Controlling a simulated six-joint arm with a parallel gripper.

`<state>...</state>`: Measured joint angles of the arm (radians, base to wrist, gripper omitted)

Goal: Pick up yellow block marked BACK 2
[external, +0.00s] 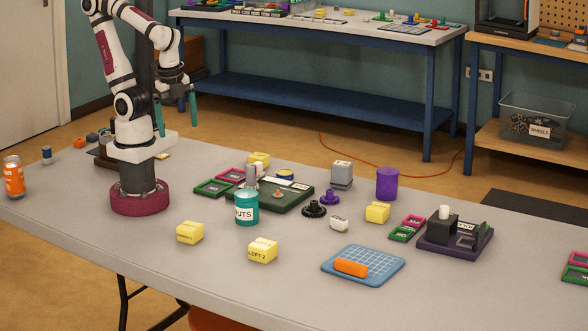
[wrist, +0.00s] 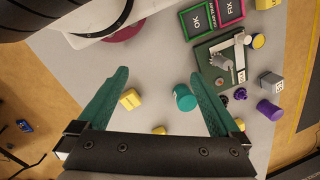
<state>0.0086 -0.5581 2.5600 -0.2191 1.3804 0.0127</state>
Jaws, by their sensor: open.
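My gripper (external: 177,131) is open and empty, raised well above the table at the left. In the wrist view its two teal fingers (wrist: 160,72) are spread wide. Several yellow blocks stand apart on the table: one at front left (external: 190,232), one reading LEFT 2 (external: 262,250), one at right (external: 377,212) and one at the back (external: 258,160), partly hidden. I cannot read BACK 2 on any. The wrist view shows the front-left block (wrist: 131,99) between the fingers and others near the palm (wrist: 158,130) and right finger (wrist: 240,124).
A teal NUTS can (external: 246,207) stands between the blocks and a dark green board (external: 290,198). Dark and purple gears (external: 315,209), a grey block (external: 341,174), a purple cylinder (external: 387,183) and a blue grid mat (external: 340,278) lie rightward. The front-left tabletop is clear.

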